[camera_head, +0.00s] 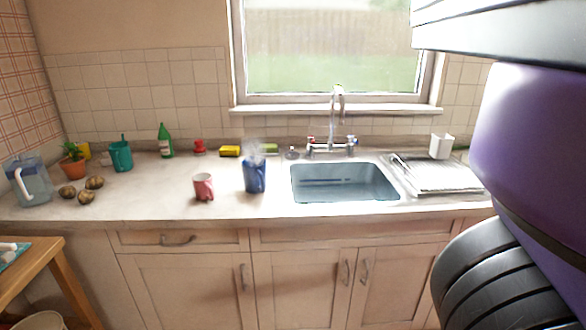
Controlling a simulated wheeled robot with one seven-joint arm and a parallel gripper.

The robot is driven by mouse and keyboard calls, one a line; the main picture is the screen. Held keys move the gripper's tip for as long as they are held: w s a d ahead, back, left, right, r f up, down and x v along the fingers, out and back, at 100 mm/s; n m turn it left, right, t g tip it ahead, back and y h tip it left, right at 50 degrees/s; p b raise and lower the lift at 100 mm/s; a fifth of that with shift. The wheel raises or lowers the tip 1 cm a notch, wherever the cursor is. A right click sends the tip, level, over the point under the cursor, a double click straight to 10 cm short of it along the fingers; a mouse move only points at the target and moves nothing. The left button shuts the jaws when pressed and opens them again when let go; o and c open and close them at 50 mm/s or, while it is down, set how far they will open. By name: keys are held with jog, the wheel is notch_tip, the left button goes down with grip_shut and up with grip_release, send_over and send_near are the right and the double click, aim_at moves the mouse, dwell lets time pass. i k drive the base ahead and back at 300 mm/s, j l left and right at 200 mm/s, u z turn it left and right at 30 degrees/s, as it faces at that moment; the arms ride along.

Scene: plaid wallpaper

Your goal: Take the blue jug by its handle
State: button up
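A pale blue, see-through jug (36,186) stands upright at the far left end of the worktop. Its white handle faces front left, towards me. A darker blue mug (254,177) stands on the worktop left of the sink, with what looks like steam above it. My purple and black arm fills the right side of the view. My gripper does not show, so its opening is hidden.
Potatoes (86,190) and a potted plant (73,161) stand close right of the jug. A teal cup (121,156), green bottle (165,141) and red mug (203,187) stand farther right. A wooden table (52,262) is below the jug.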

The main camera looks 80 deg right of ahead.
aim_at(256, 177)
jog(key=z, duration=1.7)
jog(key=j+z, duration=0.8)
jog(key=z, duration=0.15)
